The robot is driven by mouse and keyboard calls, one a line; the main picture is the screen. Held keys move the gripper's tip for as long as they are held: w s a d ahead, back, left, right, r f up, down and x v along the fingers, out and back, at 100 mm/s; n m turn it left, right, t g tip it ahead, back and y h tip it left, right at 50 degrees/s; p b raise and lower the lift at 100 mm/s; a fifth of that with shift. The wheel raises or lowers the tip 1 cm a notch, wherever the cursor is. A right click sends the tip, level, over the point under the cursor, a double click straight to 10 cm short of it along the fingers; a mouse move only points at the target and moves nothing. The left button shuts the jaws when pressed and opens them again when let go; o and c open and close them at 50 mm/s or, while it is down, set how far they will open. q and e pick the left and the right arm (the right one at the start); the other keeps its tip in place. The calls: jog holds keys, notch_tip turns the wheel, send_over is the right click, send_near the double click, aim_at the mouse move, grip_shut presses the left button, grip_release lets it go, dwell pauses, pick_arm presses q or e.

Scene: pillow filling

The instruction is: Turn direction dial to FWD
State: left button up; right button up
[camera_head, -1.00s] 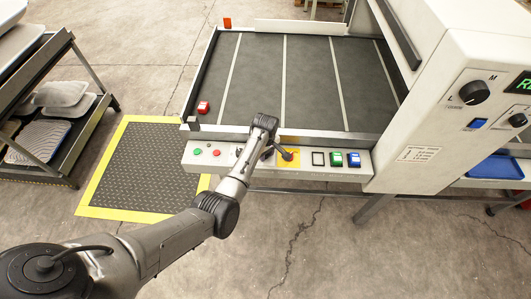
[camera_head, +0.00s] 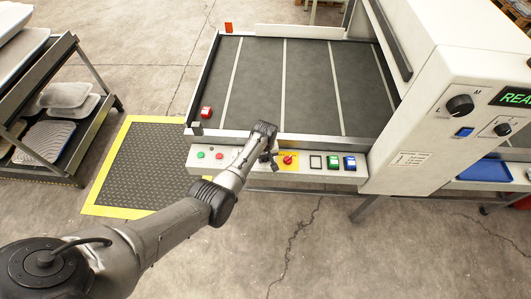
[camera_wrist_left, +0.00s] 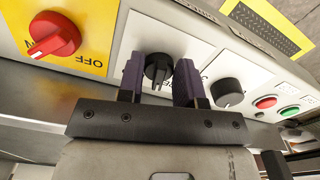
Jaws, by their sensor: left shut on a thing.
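The control panel (camera_head: 225,156) runs along the front of the belt table. A black dial (camera_wrist_left: 158,68) on a white plate shows in the left wrist view, between the two purple-padded fingers of my left gripper (camera_wrist_left: 160,80). The gripper is shut on this dial. Its pointer and any FWD marking are hidden or too small to read. In the head view the left gripper (camera_head: 269,162) is at the panel, just left of the yellow plate with the red rotary switch (camera_head: 288,159). The right gripper is not in view.
Beside the held dial in the wrist view are a dark grey knob (camera_wrist_left: 227,93), a red button (camera_wrist_left: 265,102) and a green button (camera_wrist_left: 289,111). Green and blue switches (camera_head: 333,162) sit right of the red switch. A white machine housing (camera_head: 430,130) stands at the right.

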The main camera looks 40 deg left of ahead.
pick_arm(q)
jog(key=m+p, duration=0.1)
jog(key=m, duration=0.1)
jog(key=shift+a+r+m, duration=0.1)
jog(key=shift+r+m, duration=0.05)
jog(key=shift+m, duration=0.25)
jog(key=m+p, duration=0.1)
jog(key=m, duration=0.1)
jog(key=shift+s+a+m, duration=0.1)
jog(key=shift+m, duration=0.3)
jog(key=m+p, duration=0.1)
jog(key=m, duration=0.3)
jog(key=shift+a+m, duration=0.1)
jog(key=shift+m, duration=0.2)
jog(key=shift+f+m, duration=0.2)
jog(key=shift+m, duration=0.1)
jog(key=o, duration=0.9)
jog(key=shift+r, duration=0.15)
